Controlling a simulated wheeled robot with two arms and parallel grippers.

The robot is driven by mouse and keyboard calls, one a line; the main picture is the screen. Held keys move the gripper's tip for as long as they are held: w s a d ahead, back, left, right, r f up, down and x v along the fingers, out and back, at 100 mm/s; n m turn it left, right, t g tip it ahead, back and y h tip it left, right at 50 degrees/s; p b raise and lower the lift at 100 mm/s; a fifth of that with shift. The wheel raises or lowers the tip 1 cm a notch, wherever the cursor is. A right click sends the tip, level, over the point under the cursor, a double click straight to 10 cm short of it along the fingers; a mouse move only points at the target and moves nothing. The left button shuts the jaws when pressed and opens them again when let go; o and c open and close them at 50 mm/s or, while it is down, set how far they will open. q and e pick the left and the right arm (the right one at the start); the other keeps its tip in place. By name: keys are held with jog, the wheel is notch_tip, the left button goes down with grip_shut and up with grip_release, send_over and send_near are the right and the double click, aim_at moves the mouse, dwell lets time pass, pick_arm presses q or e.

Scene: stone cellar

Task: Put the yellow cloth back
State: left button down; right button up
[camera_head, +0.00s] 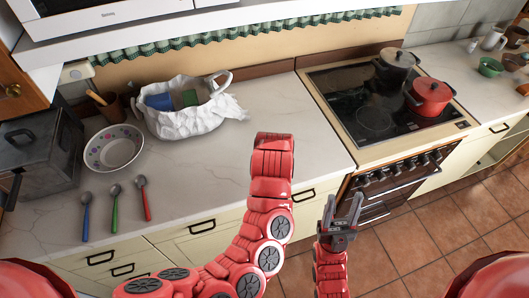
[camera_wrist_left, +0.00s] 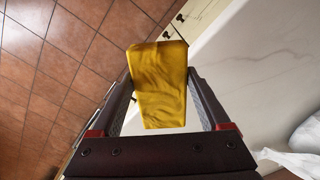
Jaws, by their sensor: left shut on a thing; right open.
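The yellow cloth (camera_wrist_left: 158,84) is held between the two fingers of my left gripper (camera_wrist_left: 160,78) in the left wrist view. It is folded and hangs above the edge of the counter, with floor tiles on one side. In the head view my left arm reaches over the counter front, but its gripper and the cloth are hidden there. A white bag (camera_head: 192,122) with handles stands open on the counter, holding a blue item (camera_head: 158,101) and a green item (camera_head: 186,98). My right gripper (camera_head: 343,208) is open and empty, in front of the counter below the stove.
A bowl (camera_head: 114,149) and three spoons with blue (camera_head: 86,200), green (camera_head: 116,192) and red (camera_head: 141,183) colours lie left of the bag. A grey metal box (camera_head: 38,150) stands far left. A red pot (camera_head: 430,95) and dark pot (camera_head: 397,62) are on the stove. The mid-counter (camera_head: 220,175) is clear.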

pick_arm(q)
jog(key=w, duration=0.1)
jog(key=w+a+b, duration=0.1)
jog(key=w, duration=0.3)
jog(key=shift+w+a+f+b, duration=0.15)
jog(key=shift+a+f+b, duration=0.15)
jog(key=shift+f, duration=0.1)
jog(key=w+b, duration=0.1)
jog(key=w, duration=0.1)
jog(key=w+a+b, duration=0.1)
jog(key=w+b, duration=0.1)
jog(key=w, duration=0.1)
jog(key=w+f+b, duration=0.1)
jog(key=w+b, duration=0.1)
jog(key=shift+w+a, duration=0.25)
jog(key=shift+a, duration=0.1)
jog(key=shift+w+r+p, duration=0.35)
jog(key=shift+r+p, duration=0.05)
jog(key=shift+p, duration=0.15)
jog(key=shift+w+a+f+p, duration=0.1)
jog(key=shift+w+p, duration=0.2)
jog(key=shift+w, duration=0.25)
jog(key=shift+w+a+f, duration=0.1)
jog(key=shift+w, duration=0.05)
jog(key=shift+f+p, duration=0.65)
jog(key=shift+f, duration=1)
jog(key=shift+w+f, duration=0.1)
jog(key=shift+f, duration=0.1)
